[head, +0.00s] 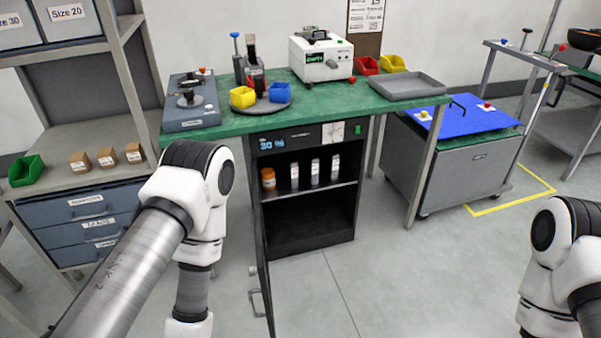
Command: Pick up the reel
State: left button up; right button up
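I cannot pick out a reel for certain. A dark cabinet (308,236) under the green bench stands with its door (262,255) swung open toward me. On its inner shelf (330,187) are an orange container (268,180) and three narrow white upright items (315,172); whether any of these is a reel seen edge-on, I cannot tell. My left arm comes in at the lower left, in front of the cabinet's left side, and my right arm shows at the lower right edge. Both grippers are outside the picture.
The green bench (290,118) holds a white machine (322,58), a grey tray (408,86), coloured bins and a grey-blue fixture (190,104). A shelf rack (75,170) stands left. A cart with a blue top (460,117) stands right. The floor between is clear.

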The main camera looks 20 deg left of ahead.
aim_at(190, 80)
jog(key=j, duration=0.85)
jog(key=i+j, duration=0.1)
jog(key=j, duration=0.75)
